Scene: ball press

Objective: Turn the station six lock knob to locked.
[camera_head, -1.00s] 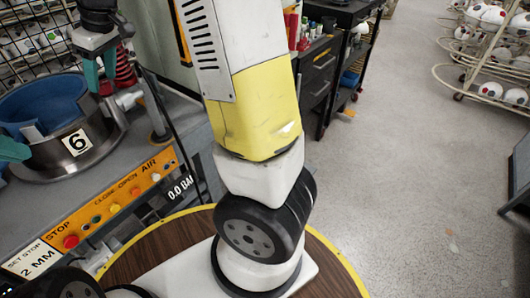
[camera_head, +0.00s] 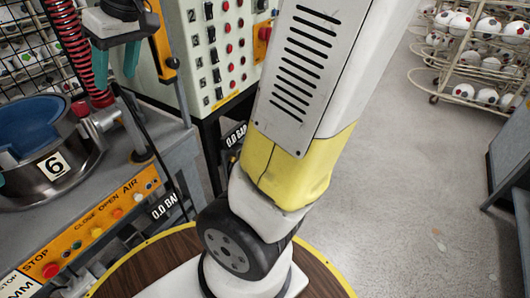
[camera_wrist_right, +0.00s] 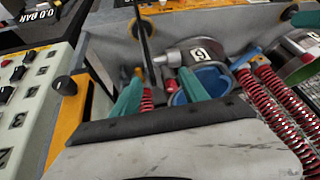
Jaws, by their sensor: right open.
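A pale control cabinet (camera_head: 177,20) stands at the back, with numbered rows of black knobs (camera_head: 212,54) and red buttons. It also shows at the left edge of the right wrist view (camera_wrist_right: 38,100). The numbers are too small for me to pick out the station six knob or its setting. A metal drum with a blue lining (camera_head: 20,190) bears a 6 plate. My right gripper (camera_head: 118,66) is open and empty, left of the cabinet and above the drum's right side. Its teal fingers are spread in the wrist view (camera_wrist_right: 161,78). Only a sliver of my left gripper shows at the left edge.
An orange button strip (camera_head: 95,228) runs along the bench front. A red coiled hose (camera_head: 77,50) and a post (camera_head: 133,122) stand close to my right gripper. My right arm hides part of the cabinet's right side. Ball racks (camera_head: 470,60) stand far right; the floor between is clear.

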